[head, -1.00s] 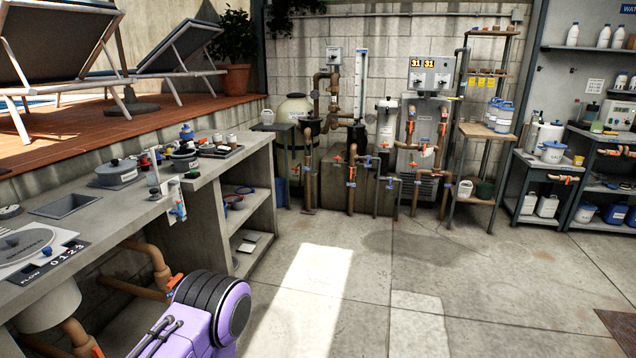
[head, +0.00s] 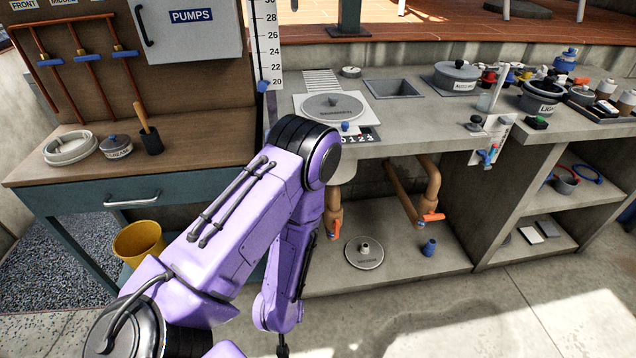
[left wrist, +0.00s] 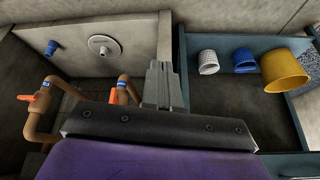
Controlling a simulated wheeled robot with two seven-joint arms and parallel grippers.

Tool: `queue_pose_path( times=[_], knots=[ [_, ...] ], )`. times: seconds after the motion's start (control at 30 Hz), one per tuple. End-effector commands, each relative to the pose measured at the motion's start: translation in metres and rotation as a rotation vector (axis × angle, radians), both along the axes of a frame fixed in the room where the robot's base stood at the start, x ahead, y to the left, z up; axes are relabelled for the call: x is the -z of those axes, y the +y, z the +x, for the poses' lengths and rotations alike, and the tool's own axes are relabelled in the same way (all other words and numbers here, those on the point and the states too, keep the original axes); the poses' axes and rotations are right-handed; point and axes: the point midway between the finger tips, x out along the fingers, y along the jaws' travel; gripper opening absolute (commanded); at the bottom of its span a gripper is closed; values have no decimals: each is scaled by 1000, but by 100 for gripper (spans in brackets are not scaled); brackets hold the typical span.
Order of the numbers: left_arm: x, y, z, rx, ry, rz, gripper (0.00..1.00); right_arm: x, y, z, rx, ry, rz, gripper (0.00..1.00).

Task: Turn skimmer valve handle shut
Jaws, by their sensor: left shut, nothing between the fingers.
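Two brown pipes with orange valve handles come down under the counter. The right handle (head: 432,216) also shows at the left of the left wrist view (left wrist: 37,97). The left handle (head: 337,229) also shows in the wrist view (left wrist: 115,96), just beside my gripper. I cannot read which one is the skimmer valve. My left gripper (left wrist: 157,68) is shut and empty, apart from both handles. In the head view my purple left arm hangs down in front of the counter, and its lower end is cut off by the bottom edge. My right gripper is out of view.
A round lid (head: 364,262) and a blue cap (head: 429,247) lie on the lower shelf. A yellow bucket (head: 138,242) stands under the left bench (head: 190,160). The counter (head: 420,143) overhangs the pipes. The floor at right front is clear.

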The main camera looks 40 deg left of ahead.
Motion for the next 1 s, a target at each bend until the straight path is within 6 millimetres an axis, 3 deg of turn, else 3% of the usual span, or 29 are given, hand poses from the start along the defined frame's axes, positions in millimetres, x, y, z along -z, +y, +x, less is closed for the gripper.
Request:
queue_pose_path(
  times=[0.03, 0.1, 0.2, 0.3, 0.43, 0.57, 0.67, 1.0],
  knots=[
    [22, 19, 50, -31, -62, -13, 0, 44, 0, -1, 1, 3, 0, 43],
    [15, 49, 108, -65, -120, -56, 0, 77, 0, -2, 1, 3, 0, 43],
    [-14, 89, 166, -90, -198, -146, 0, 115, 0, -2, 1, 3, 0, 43],
    [-49, 118, 196, -83, -263, -245, 0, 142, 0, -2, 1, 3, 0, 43],
    [-83, 136, 209, -47, -316, -331, 0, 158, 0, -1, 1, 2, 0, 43],
    [-94, 140, 215, -27, -327, -361, 0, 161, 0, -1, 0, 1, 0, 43],
    [-83, 139, 222, -24, -324, -360, 0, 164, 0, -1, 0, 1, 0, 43],
    [-22, 136, 266, -24, -322, -359, 0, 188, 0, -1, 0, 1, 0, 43]
  ],
)
